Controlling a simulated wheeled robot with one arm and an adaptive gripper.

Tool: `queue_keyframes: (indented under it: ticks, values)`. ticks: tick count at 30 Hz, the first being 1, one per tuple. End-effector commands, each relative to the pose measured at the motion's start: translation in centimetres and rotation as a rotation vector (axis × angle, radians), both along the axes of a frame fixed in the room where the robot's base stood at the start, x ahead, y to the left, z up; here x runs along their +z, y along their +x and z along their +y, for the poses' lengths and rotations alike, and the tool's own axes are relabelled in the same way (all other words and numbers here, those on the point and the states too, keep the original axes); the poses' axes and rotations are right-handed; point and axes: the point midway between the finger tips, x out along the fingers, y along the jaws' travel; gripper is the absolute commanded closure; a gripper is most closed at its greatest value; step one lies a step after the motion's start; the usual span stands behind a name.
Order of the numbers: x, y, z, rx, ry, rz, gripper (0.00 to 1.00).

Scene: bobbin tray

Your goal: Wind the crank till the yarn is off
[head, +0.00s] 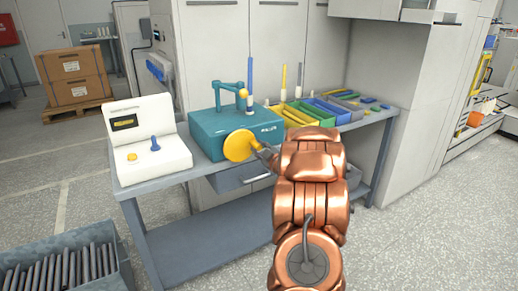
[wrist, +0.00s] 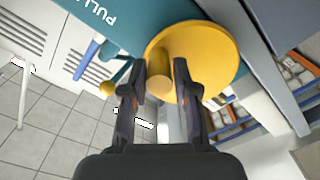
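The teal winder box (head: 235,122) stands on the grey bench, with a teal arm (head: 229,87) on top. Its round yellow crank disc (head: 238,146) is on the front face and fills much of the wrist view (wrist: 215,55). A yellow knob (wrist: 160,72) sticks out from the disc. My gripper (head: 264,155) reaches the disc from the right. In the wrist view my gripper's fingers (wrist: 160,78) stand on both sides of the knob, with little or no gap. I cannot make out any yarn strand.
A white console (head: 146,145) with a yellow button and blue lever stands left on the bench (head: 160,187). Colored bins (head: 300,113) and upright spindles stand to the right. A grey crate of rods (head: 65,275) is on the floor at lower left. A drawer (head: 240,177) hangs below the bench.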

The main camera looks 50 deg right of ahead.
Motion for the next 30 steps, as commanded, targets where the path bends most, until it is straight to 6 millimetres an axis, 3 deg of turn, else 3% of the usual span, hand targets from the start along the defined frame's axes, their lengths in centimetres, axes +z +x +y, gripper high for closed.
queue_keyframes:
  ticks: [6,17,23,30]
  values:
    - [0.0,0.0,0.0,-0.001,0.000,-0.001,0.48]
    - [0.1,-0.4,0.1,-0.001,-0.001,-0.001,0.48]
    - [0.3,-2.6,0.7,-0.004,-0.003,-0.003,0.48]
    - [0.1,-6.9,2.2,-0.004,-0.001,-0.001,0.48]
